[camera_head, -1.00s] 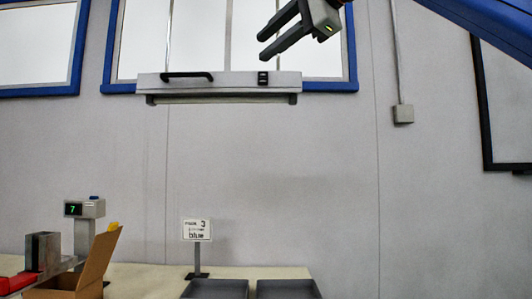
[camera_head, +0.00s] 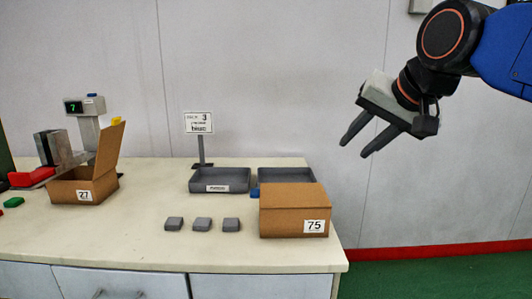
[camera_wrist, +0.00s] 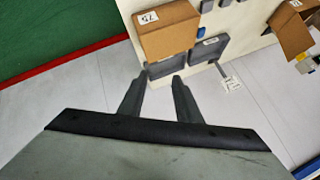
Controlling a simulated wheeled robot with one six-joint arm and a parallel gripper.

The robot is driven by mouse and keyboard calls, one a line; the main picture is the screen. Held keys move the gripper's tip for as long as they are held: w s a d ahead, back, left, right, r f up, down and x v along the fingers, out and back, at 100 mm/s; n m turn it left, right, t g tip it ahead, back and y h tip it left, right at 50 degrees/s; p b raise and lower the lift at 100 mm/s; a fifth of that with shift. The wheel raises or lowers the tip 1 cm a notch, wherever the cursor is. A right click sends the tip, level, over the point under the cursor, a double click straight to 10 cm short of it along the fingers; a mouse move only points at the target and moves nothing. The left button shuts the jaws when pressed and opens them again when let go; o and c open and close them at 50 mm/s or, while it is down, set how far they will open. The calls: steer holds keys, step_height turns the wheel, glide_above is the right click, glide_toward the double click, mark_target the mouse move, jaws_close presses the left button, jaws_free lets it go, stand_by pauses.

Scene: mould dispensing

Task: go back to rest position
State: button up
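My gripper (camera_head: 357,141) is in the upper right of the head view, in the air to the right of and above the closed cardboard box marked 75 (camera_head: 292,205). Its two dark fingers are apart with nothing between them. In the wrist view my gripper (camera_wrist: 158,82) shows the same open gap, with box 75 (camera_wrist: 168,34) beyond the fingertips.
The cream table (camera_head: 150,245) ends right of box 75. On it are two grey trays (camera_head: 220,187), several grey blocks (camera_head: 202,224), an open box marked 27 (camera_head: 84,191), a machine displaying 7 (camera_head: 86,106) and a sign (camera_head: 198,123). Green floor (camera_head: 440,275) lies right.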

steer(key=s+d+f+n+g+h, duration=0.1)
steer(key=s+d+f, duration=0.2)
steer(key=f, duration=0.8)
steer(key=s+d+f+n+g+h, duration=0.1)
steer(key=s+d+f, duration=0.2)
steer(key=s+f, duration=0.4)
steer(key=s+d+f+n+g, duration=0.1)
steer(key=s+f, duration=0.4)
steer(key=f, duration=1)
steer(key=d+n, duration=0.1)
steer(key=d, duration=0.1)
steer(key=shift+d+g+h, duration=0.4)
steer(key=shift+s+r, duration=0.1)
